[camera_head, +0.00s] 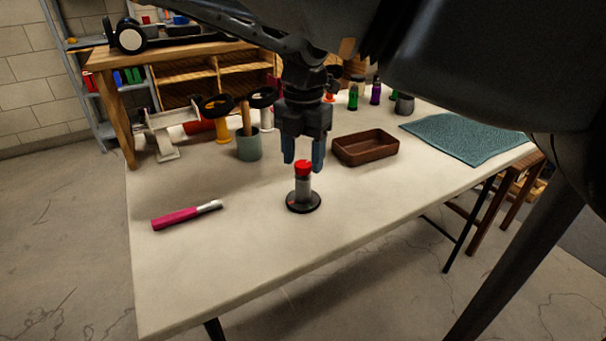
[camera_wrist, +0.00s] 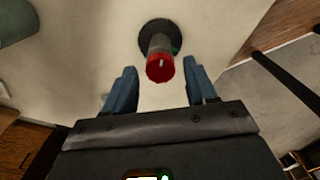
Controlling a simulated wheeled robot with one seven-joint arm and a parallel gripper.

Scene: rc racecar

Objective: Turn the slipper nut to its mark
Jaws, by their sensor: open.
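The slipper nut (camera_head: 303,167) is a red cap on top of a grey post (camera_head: 302,187) that stands upright on a round black base (camera_head: 304,203) on the table. My gripper (camera_head: 304,165) is open above the nut, pointing down, with blue fingers. In the wrist view the red nut (camera_wrist: 160,67) lies beyond the fingertips, between the lines of the two open fingers (camera_wrist: 162,78). A pale mark shows on the nut's top, and a small green spot (camera_wrist: 176,50) shows beside the post. I cannot tell whether the fingers touch the nut; they look apart from it.
A brown tray (camera_head: 365,148) stands right of my gripper, and a green-grey cup (camera_head: 249,146) stands left. A pink-handled tool (camera_head: 186,215) lies at the front left. A teal mat (camera_head: 468,138) lies at the right. Several bottles stand behind. The table's front is clear.

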